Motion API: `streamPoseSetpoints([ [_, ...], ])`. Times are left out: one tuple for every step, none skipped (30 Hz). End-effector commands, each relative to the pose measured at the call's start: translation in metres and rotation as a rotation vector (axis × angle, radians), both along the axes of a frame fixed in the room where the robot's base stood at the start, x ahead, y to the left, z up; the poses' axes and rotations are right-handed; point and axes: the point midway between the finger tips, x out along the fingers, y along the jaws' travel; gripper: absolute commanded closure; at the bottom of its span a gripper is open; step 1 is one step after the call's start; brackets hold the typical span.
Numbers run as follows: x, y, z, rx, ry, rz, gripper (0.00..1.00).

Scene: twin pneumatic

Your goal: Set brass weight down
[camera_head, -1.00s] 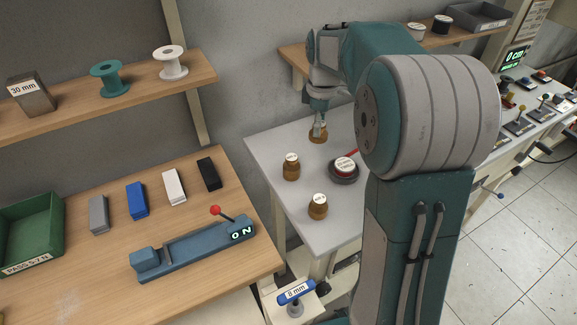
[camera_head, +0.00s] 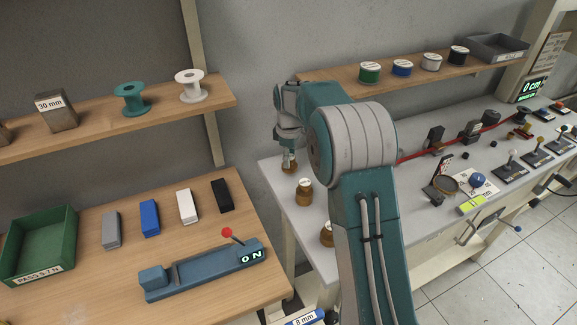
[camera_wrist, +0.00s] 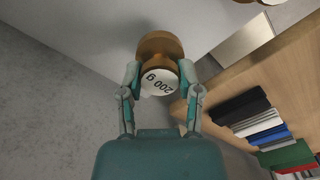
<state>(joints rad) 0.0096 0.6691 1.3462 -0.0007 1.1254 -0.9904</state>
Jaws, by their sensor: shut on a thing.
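My gripper (camera_head: 289,156) is shut on a brass weight (camera_head: 290,168) near the back left corner of the grey table (camera_head: 275,180). In the wrist view, the fingers of my gripper (camera_wrist: 159,72) clasp the weight (camera_wrist: 160,44) from both sides, and its white top label reads 200 g. I cannot tell whether its base touches the table. Another brass weight (camera_head: 304,190) stands just in front of it. A third brass weight (camera_head: 326,236) stands nearer the front, partly hidden by my arm.
A wooden bench (camera_head: 100,275) with a blue ON lever device (camera_head: 205,270) lies at left, apart from the grey table. A wall shelf (camera_head: 440,72) with spools runs behind. A long bench (camera_head: 430,220) with levers and a red hose extends right.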

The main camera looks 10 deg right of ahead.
Motion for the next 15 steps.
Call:
streamPoseSetpoints([
  [0.003, 0.003, -0.007, 0.0, 0.002, 0.002, 1.0],
  [0.002, 0.002, -0.012, 0.0, 0.005, 0.001, 1.0],
  [0.002, 0.002, -0.019, 0.0, 0.005, 0.0, 1.0],
  [0.002, 0.002, -0.024, 0.0, 0.004, 0.0, 1.0],
  [0.002, 0.002, -0.028, 0.0, 0.004, 0.0, 1.0],
  [0.002, 0.002, -0.032, 0.0, 0.002, 0.0, 1.0],
  [0.002, 0.002, -0.034, 0.0, 0.001, 0.0, 1.0],
  [0.002, 0.002, -0.034, 0.001, 0.001, 0.0, 1.0],
  [0.002, 0.002, -0.034, 0.0, 0.0, 0.0, 1.0],
  [0.002, 0.002, -0.034, 0.0, 0.0, 0.0, 1.0],
  [0.002, 0.002, -0.034, 0.0, 0.0, 0.0, 1.0],
  [0.002, 0.002, -0.034, 0.0, 0.0, 0.0, 1.0],
  [0.002, 0.002, -0.034, 0.0, 0.0, 0.0, 1.0],
  [0.002, 0.002, -0.034, 0.0, 0.0, 0.0, 1.0],
  [0.002, 0.002, -0.035, 0.001, 0.001, 0.0, 1.0],
])
